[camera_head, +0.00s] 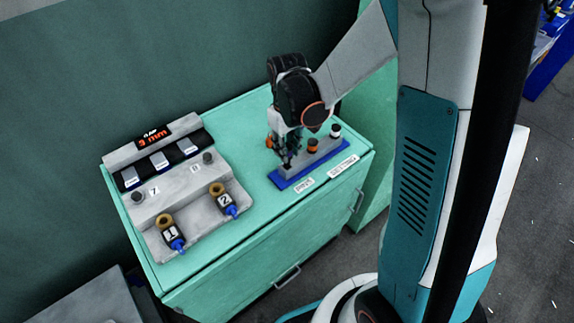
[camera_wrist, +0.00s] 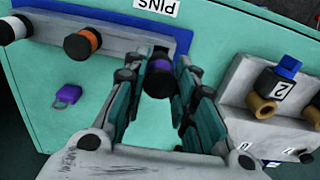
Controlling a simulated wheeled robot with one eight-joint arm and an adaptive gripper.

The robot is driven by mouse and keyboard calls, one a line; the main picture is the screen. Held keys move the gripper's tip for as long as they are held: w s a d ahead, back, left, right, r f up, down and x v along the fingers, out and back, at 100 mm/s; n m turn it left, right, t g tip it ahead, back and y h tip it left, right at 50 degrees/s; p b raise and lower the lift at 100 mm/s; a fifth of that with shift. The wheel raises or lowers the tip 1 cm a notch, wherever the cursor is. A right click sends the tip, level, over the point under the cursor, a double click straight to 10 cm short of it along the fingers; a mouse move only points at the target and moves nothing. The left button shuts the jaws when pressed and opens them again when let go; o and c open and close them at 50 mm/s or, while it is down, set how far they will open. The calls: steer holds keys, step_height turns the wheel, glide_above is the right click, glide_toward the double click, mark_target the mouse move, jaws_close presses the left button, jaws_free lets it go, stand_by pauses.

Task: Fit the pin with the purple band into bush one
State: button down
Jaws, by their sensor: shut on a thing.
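The pin with the purple band (camera_wrist: 160,66) is between my gripper's fingers in the wrist view, with its dark end toward the camera. My gripper (camera_wrist: 158,90) is shut on it, at the end of the grey pin rack (camera_wrist: 122,44). I cannot tell whether the pin's lower end is still in the rack. In the head view my gripper (camera_head: 287,160) is over the left end of the rack and hides the pin. Bush one is the brass ring (camera_head: 165,222) at the "1" label on the grey fixture (camera_head: 190,195), at the front left.
A second brass bush (camera_head: 217,189) stands at the "2" label. An orange-banded pin (camera_head: 313,145) and a white-banded pin (camera_head: 335,130) stand in the rack. A purple padlock-shaped item (camera_wrist: 68,95) lies on the green top. Clear green surface (camera_head: 245,165) separates rack and fixture.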

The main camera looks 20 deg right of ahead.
steer(key=shift+r, duration=0.1)
steer(key=shift+r+p, duration=1.35)
steer(key=shift+r, duration=0.55)
